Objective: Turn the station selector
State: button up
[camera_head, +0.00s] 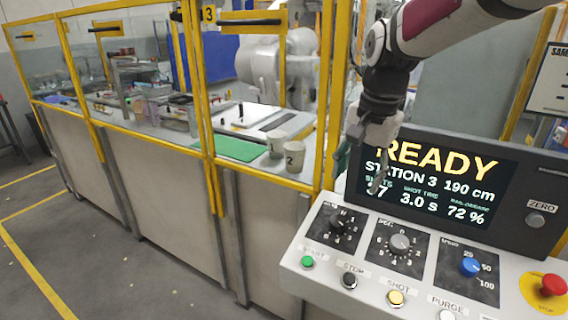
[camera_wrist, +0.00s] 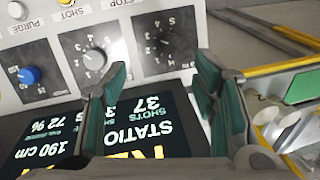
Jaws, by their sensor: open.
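The control panel (camera_head: 375,250) carries three dials under a tilted display (camera_head: 525,225) that reads READY and STATION 3. The leftmost dial has a black knob (camera_head: 341,222) with numbers around it; its label is too small to read, but it appears to be the station selector. In the wrist view, upside down, this black knob (camera_wrist: 170,44) shows beyond the fingertips. My gripper (camera_head: 360,175) is open and empty, pointing down in front of the display's left part, above the black knob and apart from it. In the wrist view my gripper's fingers (camera_wrist: 163,70) stand wide apart.
A grey knob (camera_head: 400,242) and a blue knob (camera_head: 470,266) sit to the right. Below are several push buttons, with a red stop button (camera_head: 553,285) at far right. A yellow-framed bench (camera_head: 130,165) with two cups (camera_head: 294,155) stands left.

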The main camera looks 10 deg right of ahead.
aim_at(339, 220)
jog(key=shift+m+g, duration=0.3)
jog(key=shift+m, duration=0.5)
jog(key=w+f, duration=0.1)
jog(key=f, duration=0.4)
jog(key=w+f+p, duration=0.1)
jog(key=w+f, duration=0.1)
jog(key=f, duration=0.3)
jog(key=w+f, duration=0.2)
jog(key=f, duration=0.3)
jog(key=shift+a+f, duration=0.15)
jog(key=shift+a, duration=0.15)
jog(key=c, duration=1.2)
